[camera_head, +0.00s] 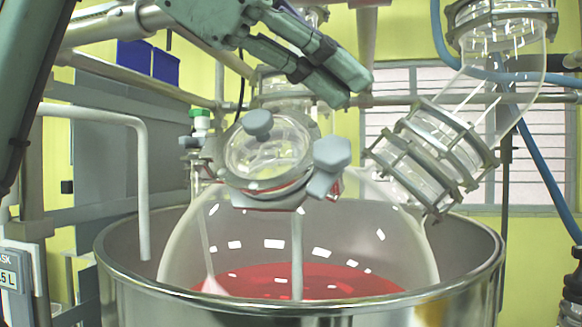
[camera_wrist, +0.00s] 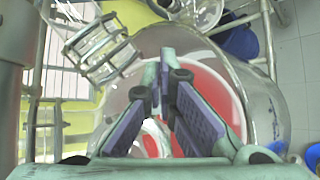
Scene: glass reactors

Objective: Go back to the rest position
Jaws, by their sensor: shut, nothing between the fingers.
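My gripper (camera_head: 358,86) is shut with nothing in it. It hangs above the glass reactor, up and to the right of the clamped glass port lid (camera_head: 268,148) with its grey knobs. The gripper also shows in the wrist view (camera_wrist: 166,62), its purple-faced fingers meeting at the tips over the vessel. The round glass reactor (camera_head: 388,225) holds red liquid (camera_head: 300,282) and sits inside a steel bowl (camera_head: 300,312). A gap shows between the fingertips and the lid in the head view. The fingers hide part of the glass neck behind them.
A flanged glass elbow pipe (camera_head: 440,150) stands close to the right of the gripper. Metal frame tubes (camera_head: 142,190) run at the left, and a blue hose (camera_head: 540,165) hangs at the right. A green-capped fitting (camera_head: 200,122) stands left of the lid.

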